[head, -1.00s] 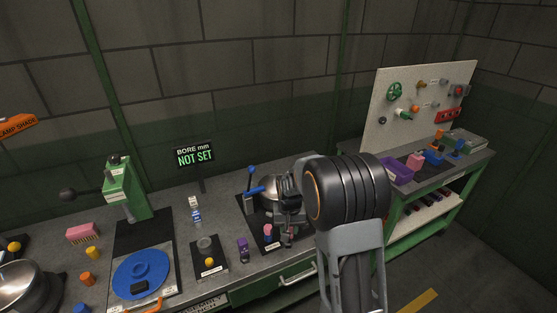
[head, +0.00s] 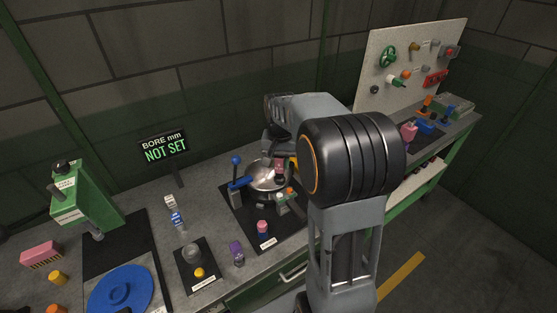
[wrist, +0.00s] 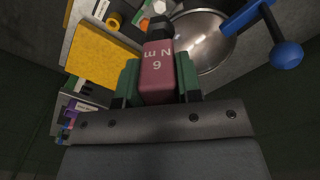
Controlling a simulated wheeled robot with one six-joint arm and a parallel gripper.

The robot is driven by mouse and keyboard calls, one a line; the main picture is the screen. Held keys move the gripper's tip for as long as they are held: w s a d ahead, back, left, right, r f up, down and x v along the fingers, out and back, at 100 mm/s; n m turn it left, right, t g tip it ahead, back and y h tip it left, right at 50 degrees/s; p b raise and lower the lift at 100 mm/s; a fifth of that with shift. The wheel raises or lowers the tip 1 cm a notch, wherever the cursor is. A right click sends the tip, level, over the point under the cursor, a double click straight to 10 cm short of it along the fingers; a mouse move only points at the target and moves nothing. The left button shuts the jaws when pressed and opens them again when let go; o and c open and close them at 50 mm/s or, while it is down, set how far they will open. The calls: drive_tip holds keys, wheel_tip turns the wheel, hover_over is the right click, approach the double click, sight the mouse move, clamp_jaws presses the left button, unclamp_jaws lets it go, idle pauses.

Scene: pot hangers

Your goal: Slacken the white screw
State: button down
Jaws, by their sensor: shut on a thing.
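My gripper (wrist: 157,85) is shut on a dark red block-shaped tool (wrist: 157,70) marked with a numeral and "N m". The tool's black end (wrist: 160,30) points away from the fingers, beside the steel pan (wrist: 200,42). A small pale, faceted piece (wrist: 159,7) shows just beyond that end at the top edge; I cannot tell whether it is the white screw. In the head view the red tool (head: 280,168) is over the right side of the pan (head: 266,177), above a small clamp-like fixture (head: 286,199). Whether the tool touches anything is unclear.
A blue lever with a ball end (head: 236,161) stands left of the pan; its ball (wrist: 287,55) is at right in the wrist view. A yellow block (wrist: 100,58) is at left there. A pink-topped piece (head: 262,228) stands on the black mat. The sign (head: 164,148) reads "NOT SET".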

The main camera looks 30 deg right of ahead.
sight(280, 179)
drive_tip(key=shift+f+b, duration=2.05)
drive_tip(key=shift+f, duration=0.85)
drive_tip(key=m, duration=1.2)
drive_tip(key=shift+f+b, duration=0.5)
drive_tip(key=shift+f, duration=0.45)
drive_tip(key=shift+n, duration=0.3)
